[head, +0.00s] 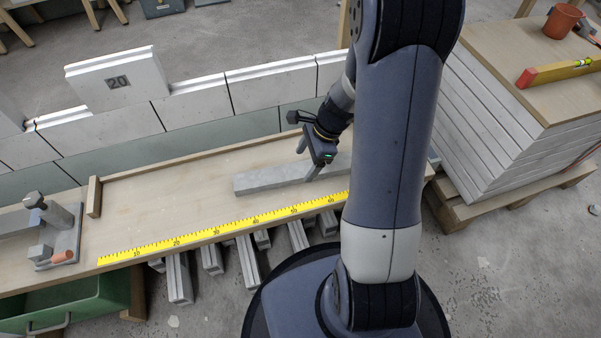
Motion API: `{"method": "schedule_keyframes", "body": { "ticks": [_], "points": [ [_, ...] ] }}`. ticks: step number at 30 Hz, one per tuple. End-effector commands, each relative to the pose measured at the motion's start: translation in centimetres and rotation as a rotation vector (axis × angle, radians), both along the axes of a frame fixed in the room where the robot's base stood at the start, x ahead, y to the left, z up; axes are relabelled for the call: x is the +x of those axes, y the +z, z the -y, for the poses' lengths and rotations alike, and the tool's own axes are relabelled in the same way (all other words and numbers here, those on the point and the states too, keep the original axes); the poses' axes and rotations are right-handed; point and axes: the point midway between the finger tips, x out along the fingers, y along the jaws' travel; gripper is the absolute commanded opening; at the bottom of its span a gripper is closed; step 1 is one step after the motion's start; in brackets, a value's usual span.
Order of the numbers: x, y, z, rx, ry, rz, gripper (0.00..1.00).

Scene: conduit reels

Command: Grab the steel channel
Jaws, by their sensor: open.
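The steel channel (266,180) is a long grey bar lying flat on the wooden bench (160,203), behind the yellow measuring strip. Its left end is in plain view, and its right part runs behind my gripper and my arm. My gripper (308,162) is open, pointing down at the right half of the channel. One finger shows on the far side and one on the near side in the picture. I cannot tell whether the fingers touch the channel or stay above it.
The yellow measuring strip (230,227) runs along the bench's front edge. A small clamp fixture (60,235) stands at the left end. A white block wall (200,105) is behind the bench. Stacked boards (490,120) stand at right. More channels (248,262) jut out below.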

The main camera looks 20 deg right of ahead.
Motion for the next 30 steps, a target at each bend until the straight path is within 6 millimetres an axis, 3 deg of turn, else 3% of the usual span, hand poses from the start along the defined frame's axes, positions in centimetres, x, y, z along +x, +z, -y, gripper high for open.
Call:
{"method": "schedule_keyframes", "body": {
  "ticks": [1, 5, 13, 30],
  "points": [
    [-0.2, -1.2, -0.4, 0.001, 0.002, -0.001, 0.75],
    [-0.2, -2.8, -1.1, 0.0, 0.002, -0.002, 0.75],
    [-0.1, -2.8, -1.2, 0.0, 0.0, -0.001, 0.74],
    [-0.1, -2.8, -1.2, 0.0, 0.0, 0.0, 0.27]
  ]
}}
